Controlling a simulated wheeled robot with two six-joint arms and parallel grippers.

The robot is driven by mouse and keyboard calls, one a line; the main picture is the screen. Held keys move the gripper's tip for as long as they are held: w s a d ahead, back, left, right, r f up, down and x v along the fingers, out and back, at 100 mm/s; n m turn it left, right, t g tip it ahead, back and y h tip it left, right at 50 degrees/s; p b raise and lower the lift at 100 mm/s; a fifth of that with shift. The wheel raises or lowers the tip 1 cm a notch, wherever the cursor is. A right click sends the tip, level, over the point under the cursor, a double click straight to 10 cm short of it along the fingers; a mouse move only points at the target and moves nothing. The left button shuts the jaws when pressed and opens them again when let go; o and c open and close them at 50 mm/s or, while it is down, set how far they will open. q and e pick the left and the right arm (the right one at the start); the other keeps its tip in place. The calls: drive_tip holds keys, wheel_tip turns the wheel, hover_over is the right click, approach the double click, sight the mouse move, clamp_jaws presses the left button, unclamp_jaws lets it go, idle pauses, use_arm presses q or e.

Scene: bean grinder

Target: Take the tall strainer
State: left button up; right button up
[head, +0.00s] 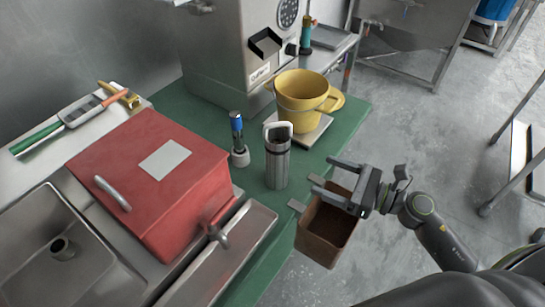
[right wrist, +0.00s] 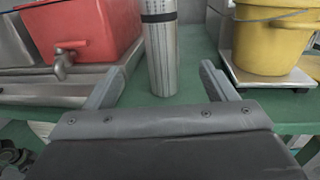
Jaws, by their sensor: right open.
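The tall strainer (head: 278,160) is a grey metal cylinder with a pale loop handle on top. It stands upright on the green counter (head: 255,181). In the right wrist view the strainer (right wrist: 161,50) stands beyond the fingers, between them in the picture, with a dark band around it and its top cut off. My right gripper (head: 322,179) is open and empty, just to the right of the strainer in the head view and apart from it. Its two fingers also show in the right wrist view (right wrist: 158,88). My left gripper is not in view.
A red box with a tap (head: 150,180) stands left of the strainer. A yellow bucket (head: 300,95) sits on a scale behind it, and a small blue-topped tool (head: 237,135) stands close by. A brown bin (head: 325,235) hangs at the counter's edge below my right gripper.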

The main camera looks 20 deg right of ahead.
sight(288, 160)
drive_tip(key=p+x, duration=0.3)
drive_tip(key=x, duration=0.7)
drive_tip(key=shift+w+a+p, duration=0.1)
drive_tip(key=shift+a+p, duration=0.05)
drive_tip(key=shift+p, duration=0.15)
drive_tip(key=p+x, duration=0.2)
drive_tip(key=x, duration=0.2)
drive_tip(key=shift+w+a+f, duration=0.1)
drive_tip(key=shift+w+a, duration=0.15)
drive_tip(key=shift+w, duration=0.05)
drive_tip(key=shift+w+a, duration=0.2)
drive_tip(key=shift+w, duration=0.05)
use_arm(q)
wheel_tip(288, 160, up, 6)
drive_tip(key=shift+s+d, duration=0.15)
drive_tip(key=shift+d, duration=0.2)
use_arm(e)
drive_tip(key=shift+c, duration=0.5)
drive_tip(key=c, duration=1.3)
